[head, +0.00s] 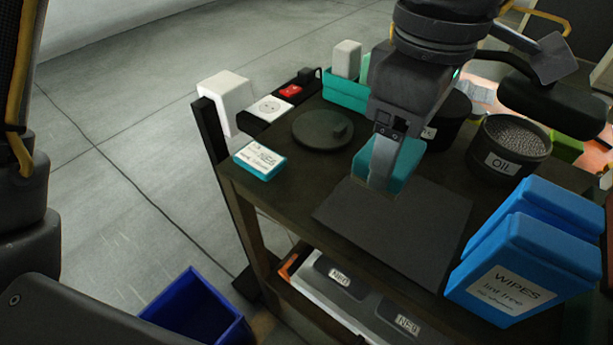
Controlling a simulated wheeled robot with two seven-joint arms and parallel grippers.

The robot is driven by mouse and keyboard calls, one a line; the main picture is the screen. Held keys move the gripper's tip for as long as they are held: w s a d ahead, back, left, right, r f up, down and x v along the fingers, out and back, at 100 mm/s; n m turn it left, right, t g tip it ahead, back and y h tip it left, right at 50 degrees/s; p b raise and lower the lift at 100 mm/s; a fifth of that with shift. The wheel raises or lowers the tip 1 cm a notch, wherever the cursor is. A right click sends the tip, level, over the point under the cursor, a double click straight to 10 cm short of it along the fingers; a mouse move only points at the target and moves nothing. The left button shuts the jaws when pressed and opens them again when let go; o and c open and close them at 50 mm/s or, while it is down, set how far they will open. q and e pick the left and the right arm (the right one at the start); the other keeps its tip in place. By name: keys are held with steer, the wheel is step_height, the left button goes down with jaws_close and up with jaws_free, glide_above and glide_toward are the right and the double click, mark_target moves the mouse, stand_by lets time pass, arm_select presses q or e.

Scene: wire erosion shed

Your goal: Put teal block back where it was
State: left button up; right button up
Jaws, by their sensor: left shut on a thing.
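The teal block (407,165) is in the jaws of my left gripper (383,172), which points down and is shut on it. The finger covers part of the block. The block is over the far edge of a dark grey mat (400,228) on the dark bench top; I cannot tell whether it touches the surface. My right gripper is not in view.
A round dark disc (318,129) and a teal-and-white labelled box (259,160) are left of the block. An OIL tub (510,142) is to its right. Blue WIPES packs (512,265) stand at the front right. Most of the mat is clear.

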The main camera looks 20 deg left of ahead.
arm_select(q)
steer(key=w+a+f, duration=0.2)
steer(key=a, duration=0.1)
steer(key=w+a+f, duration=0.1)
steer(key=a+f, duration=0.2)
steer(key=a, duration=0.1)
steer(key=w+a+f, duration=0.2)
steer(key=a+f, duration=0.1)
steer(key=a, duration=0.1)
steer(key=shift+w+f, duration=0.25)
steer(key=shift+w, duration=0.1)
steer(key=shift+w+a+f, duration=0.15)
steer(key=shift+a+f, duration=0.2)
steer(key=shift+f, duration=0.15)
step_height(320, 180, down, 3)
steer(key=shift+w+a+f, duration=0.1)
steer(key=shift+a+f, duration=0.05)
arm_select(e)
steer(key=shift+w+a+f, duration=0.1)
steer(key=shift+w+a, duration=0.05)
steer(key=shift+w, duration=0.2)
arm_select(q)
steer(key=shift+f+b, duration=0.15)
steer(key=shift+b, duration=0.15)
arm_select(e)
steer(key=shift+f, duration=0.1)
